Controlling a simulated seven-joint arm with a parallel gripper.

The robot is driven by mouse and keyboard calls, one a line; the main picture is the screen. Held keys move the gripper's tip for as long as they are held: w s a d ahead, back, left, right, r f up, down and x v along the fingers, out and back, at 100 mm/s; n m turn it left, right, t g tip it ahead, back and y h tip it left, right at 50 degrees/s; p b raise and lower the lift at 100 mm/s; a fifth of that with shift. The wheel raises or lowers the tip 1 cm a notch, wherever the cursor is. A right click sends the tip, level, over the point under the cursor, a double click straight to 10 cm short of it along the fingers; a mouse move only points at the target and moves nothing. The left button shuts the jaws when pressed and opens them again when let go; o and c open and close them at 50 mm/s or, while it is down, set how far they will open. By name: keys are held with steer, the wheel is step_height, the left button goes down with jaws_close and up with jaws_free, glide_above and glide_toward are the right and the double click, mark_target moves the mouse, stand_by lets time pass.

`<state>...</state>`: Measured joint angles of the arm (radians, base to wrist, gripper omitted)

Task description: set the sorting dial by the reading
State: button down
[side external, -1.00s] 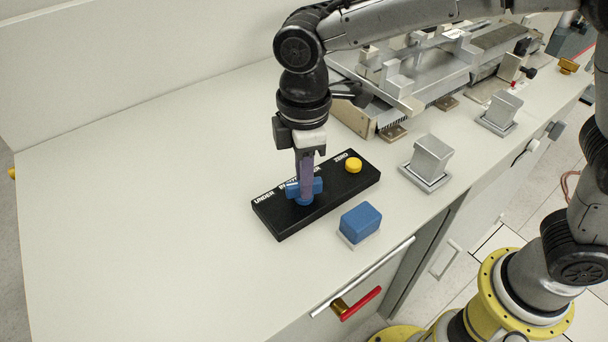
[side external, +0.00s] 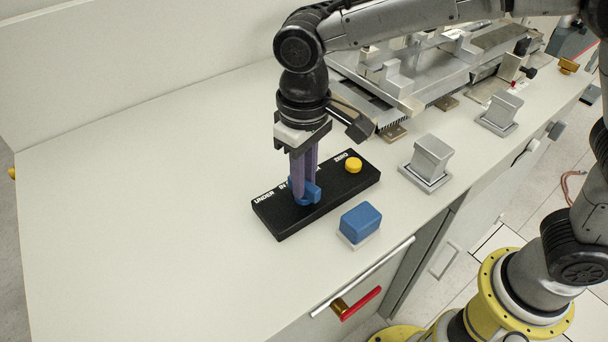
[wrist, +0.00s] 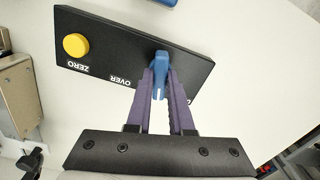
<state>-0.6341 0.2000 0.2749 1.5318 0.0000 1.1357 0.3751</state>
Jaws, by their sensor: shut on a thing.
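The sorting dial is a blue knob (side external: 314,192) on a black panel (side external: 283,222) lying on the bench. In the side view UNDER is readable at the panel's left end and ZERO at its right; the lettering between is partly hidden. My gripper (side external: 304,190) points down with its purple fingers shut on the knob. In the wrist view the blue knob (wrist: 160,62) sits between the fingertips (wrist: 161,76). A white mark on it points down towards the edge with the lettering, right of OVER. Another label there is mostly hidden behind a finger. No reading shows in these views.
A yellow button (side external: 353,165) is on the panel beside ZERO. A blue block (side external: 360,222) sits on a small plate in front. Grey metal blocks (side external: 431,158) and a silver machine (side external: 400,85) stand to the right. The bench's left side is clear.

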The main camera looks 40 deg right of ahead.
steer(key=shift+r+m, duration=0.1)
steer(key=shift+m, duration=1.2)
steer(key=c, duration=0.8)
jaws_free()
step_height(320, 180, up, 14)
